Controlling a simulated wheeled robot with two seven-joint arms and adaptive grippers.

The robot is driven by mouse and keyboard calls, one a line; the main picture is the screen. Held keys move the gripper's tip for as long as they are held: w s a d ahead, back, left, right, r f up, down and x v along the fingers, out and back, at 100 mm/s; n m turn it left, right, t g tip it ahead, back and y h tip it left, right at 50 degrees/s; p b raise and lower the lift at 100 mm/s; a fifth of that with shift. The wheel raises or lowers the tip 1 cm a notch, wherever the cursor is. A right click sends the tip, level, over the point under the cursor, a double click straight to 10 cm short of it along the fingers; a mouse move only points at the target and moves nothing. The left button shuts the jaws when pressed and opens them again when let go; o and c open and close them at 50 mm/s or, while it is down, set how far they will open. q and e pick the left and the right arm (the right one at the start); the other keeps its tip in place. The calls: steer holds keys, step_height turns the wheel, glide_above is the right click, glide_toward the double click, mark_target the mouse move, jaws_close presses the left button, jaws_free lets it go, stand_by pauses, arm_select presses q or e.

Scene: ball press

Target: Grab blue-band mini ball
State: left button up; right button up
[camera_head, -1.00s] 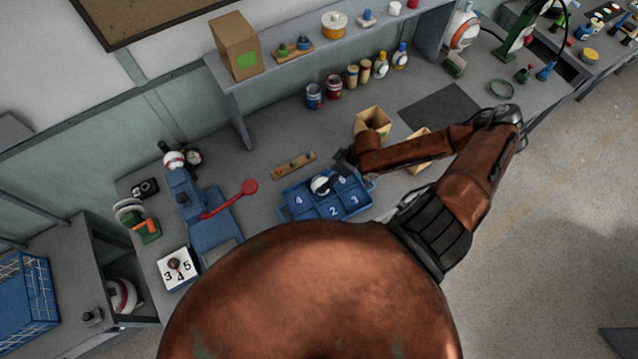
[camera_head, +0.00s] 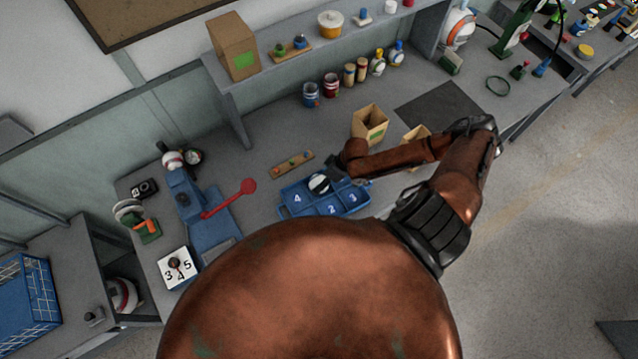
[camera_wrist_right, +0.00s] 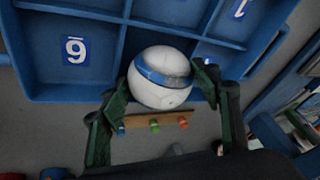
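The blue-band mini ball (camera_wrist_right: 160,77), white with a blue stripe, sits at a compartment of the blue numbered tray (camera_wrist_right: 75,93). In the head view the ball (camera_head: 319,184) shows in the tray's back row, beside my right gripper (camera_head: 336,172). In the right wrist view my right gripper's green fingers (camera_wrist_right: 163,88) stand on both sides of the ball, with narrow gaps showing. They look open around it; firm contact is not visible. My left gripper is not in view.
A pegged wooden strip (camera_head: 292,164) lies behind the tray. A blue press with a red lever (camera_head: 230,200) stands to the left. Open cardboard boxes (camera_head: 370,124) stand to the right, near my right forearm. A shelf (camera_head: 300,65) runs along the back.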

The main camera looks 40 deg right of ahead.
steer(key=c, duration=0.6)
